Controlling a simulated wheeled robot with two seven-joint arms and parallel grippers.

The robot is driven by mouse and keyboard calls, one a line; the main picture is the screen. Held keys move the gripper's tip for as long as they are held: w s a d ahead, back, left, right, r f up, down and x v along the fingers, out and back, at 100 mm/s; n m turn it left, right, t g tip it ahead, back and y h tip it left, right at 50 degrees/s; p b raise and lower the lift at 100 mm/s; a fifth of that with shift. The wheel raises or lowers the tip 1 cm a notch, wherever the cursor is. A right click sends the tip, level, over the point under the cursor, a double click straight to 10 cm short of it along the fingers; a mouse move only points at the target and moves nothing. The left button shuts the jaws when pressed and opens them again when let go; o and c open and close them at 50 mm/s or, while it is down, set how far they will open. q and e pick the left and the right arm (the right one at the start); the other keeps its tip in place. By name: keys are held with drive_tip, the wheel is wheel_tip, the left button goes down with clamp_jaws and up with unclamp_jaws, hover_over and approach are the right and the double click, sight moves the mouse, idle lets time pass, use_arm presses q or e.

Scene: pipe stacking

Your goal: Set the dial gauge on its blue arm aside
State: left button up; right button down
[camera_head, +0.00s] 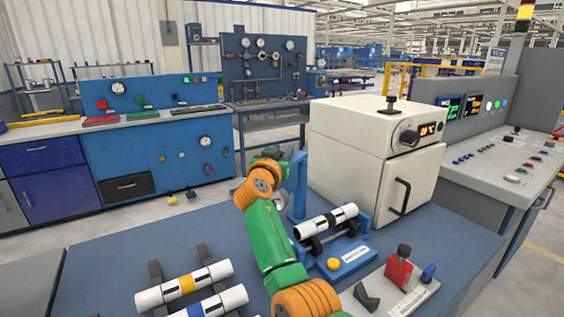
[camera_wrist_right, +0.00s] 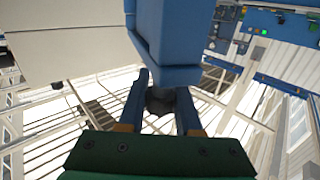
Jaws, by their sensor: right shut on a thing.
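The blue arm (camera_head: 299,182) rises upright at the left end of a blue roller stand (camera_head: 345,262). It fills the upper middle of the right wrist view as a blue block (camera_wrist_right: 172,38). My right gripper (camera_head: 272,154) is at its top, shut on a dark part of it (camera_wrist_right: 160,99) between the fingers. A white pipe with black bands (camera_head: 326,221) lies on the stand's rollers, below and right of the gripper. My left gripper is not in view.
A cream oven (camera_head: 345,140) stands close behind and right of the stand. Two white pipes, yellow-banded (camera_head: 186,285) and blue-banded (camera_head: 215,303), lie on dark rests at front left. A red block (camera_head: 399,270) sits at front right. The blue tabletop (camera_head: 130,252) is clear at back left.

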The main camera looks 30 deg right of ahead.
drive_tip(key=shift+w+m+g+h, duration=0.3)
drive_tip(key=shift+g+h, duration=0.1)
drive_tip(key=shift+g, duration=0.1)
drive_tip(key=shift+a, duration=0.1)
drive_tip(key=c, duration=0.6)
unclamp_jaws()
drive_tip(key=b+v, duration=0.3)
drive_tip(key=v, duration=0.4)
drive_tip(key=shift+b, duration=0.35)
